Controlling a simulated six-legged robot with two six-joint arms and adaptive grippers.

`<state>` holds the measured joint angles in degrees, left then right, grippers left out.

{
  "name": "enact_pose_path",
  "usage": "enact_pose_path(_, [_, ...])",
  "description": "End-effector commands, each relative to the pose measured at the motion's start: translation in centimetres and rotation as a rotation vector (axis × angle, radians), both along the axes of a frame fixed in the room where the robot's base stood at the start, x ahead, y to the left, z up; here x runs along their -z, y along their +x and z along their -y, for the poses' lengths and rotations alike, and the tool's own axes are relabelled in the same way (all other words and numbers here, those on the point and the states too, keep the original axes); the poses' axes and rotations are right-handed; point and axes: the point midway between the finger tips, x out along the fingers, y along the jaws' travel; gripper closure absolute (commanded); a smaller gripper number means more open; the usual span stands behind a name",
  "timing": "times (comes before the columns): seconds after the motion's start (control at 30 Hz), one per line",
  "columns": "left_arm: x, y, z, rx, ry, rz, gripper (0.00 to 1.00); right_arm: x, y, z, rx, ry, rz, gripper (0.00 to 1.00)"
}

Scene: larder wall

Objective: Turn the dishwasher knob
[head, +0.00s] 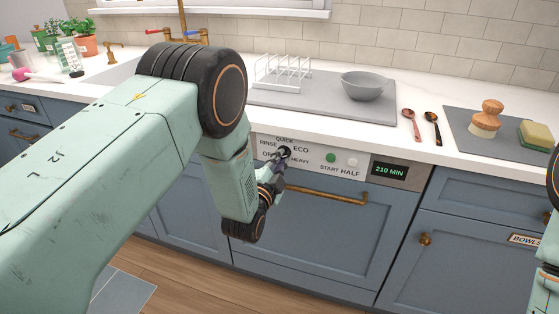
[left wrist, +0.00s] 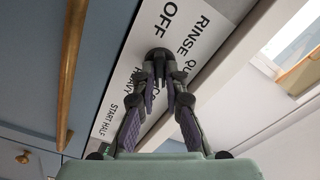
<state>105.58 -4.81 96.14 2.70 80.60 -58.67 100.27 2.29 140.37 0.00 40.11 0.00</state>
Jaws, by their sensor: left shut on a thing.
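The dishwasher knob (head: 286,151) is a small dark round knob on the pale control panel (head: 312,166). The words OFF, RINSE, QUICK, ECO and HEAVY stand around it. My left gripper (head: 280,160) reaches it from the front and is shut on it. In the left wrist view the knob (left wrist: 159,54) shows between the tips of the two fingers of my left gripper (left wrist: 160,72). The fingers hide part of the knob, and I cannot tell where it points. A green button (head: 331,157) and a pale button (head: 352,162) sit to its right. The display (head: 389,171) reads 210 MIN.
A brass handle (head: 322,194) runs across the dishwasher door just below the panel. The white counter edge (head: 340,143) overhangs above. Part of my right arm shows at the right edge.

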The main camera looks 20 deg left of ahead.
Motion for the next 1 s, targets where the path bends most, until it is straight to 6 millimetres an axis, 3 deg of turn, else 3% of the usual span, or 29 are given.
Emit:
enact_pose_path(0.43, [0.28,-0.14,-0.04,-0.001,0.009,-0.007,1.00,0.01,0.00,0.00,0.000,0.000,0.000,1.00])
enact_pose_path(0.47, [0.28,-0.14,-0.04,-0.001,0.009,-0.007,0.87,0.01,0.00,0.00,0.000,0.000,0.000,1.00])
enact_pose_path(0.7, [0.15,-0.08,-0.03,-0.001,0.009,-0.004,0.67,0.00,0.00,0.00,0.000,0.000,0.000,1.00])
enact_pose_path(1.0, [0.06,-0.09,-0.03,0.000,0.008,-0.001,0.66,0.00,0.00,0.00,0.000,0.000,0.000,1.00])
